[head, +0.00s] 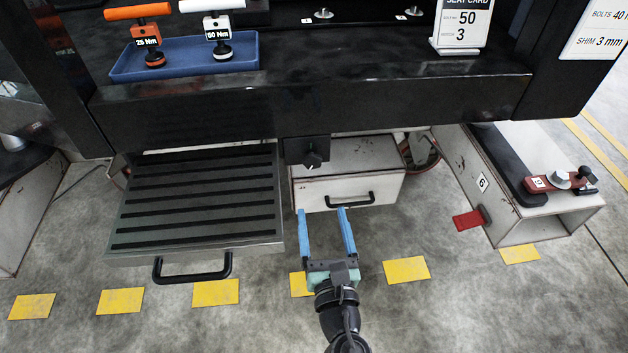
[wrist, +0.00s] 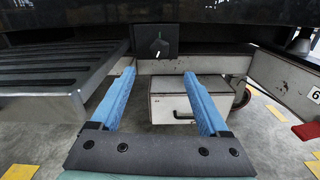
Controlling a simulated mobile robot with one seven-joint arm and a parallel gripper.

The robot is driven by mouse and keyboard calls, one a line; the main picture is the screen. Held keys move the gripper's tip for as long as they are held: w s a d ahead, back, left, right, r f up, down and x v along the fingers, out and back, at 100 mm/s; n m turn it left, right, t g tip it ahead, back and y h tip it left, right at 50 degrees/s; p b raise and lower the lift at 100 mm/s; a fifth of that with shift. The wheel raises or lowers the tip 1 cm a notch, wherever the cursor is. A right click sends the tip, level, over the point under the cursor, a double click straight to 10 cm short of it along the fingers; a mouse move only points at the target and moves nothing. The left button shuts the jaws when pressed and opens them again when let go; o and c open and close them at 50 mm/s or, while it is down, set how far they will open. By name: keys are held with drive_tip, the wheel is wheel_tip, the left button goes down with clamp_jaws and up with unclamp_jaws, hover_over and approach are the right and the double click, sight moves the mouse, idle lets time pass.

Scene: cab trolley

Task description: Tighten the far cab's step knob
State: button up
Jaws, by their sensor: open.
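A black step knob (head: 312,158) sits on a dark square plate (head: 294,150) under the black sill, at the right end of the ribbed step (head: 196,205). In the wrist view the knob (wrist: 158,47) shows a white pointer line tilted slightly right of upright, with a small green mark near it. My gripper (head: 321,211) is open and empty, in front of and below the knob, with its two blue fingers apart. In the wrist view the gripper (wrist: 160,73) has the knob ahead, above and between its fingertips. Nothing touches the knob.
The step has a black handle (head: 192,268) at its front. A white drawer box (head: 348,188) with a black handle is behind my fingers. A white beam with a red tab (head: 468,220) stands right. A blue tray (head: 185,70) holds two torque drivers above.

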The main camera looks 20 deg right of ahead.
sight(313, 164)
drive_tip(key=b+x, duration=0.1)
drive_tip(key=x, duration=1.2)
drive_tip(key=shift+s, duration=0.1)
clamp_jaws()
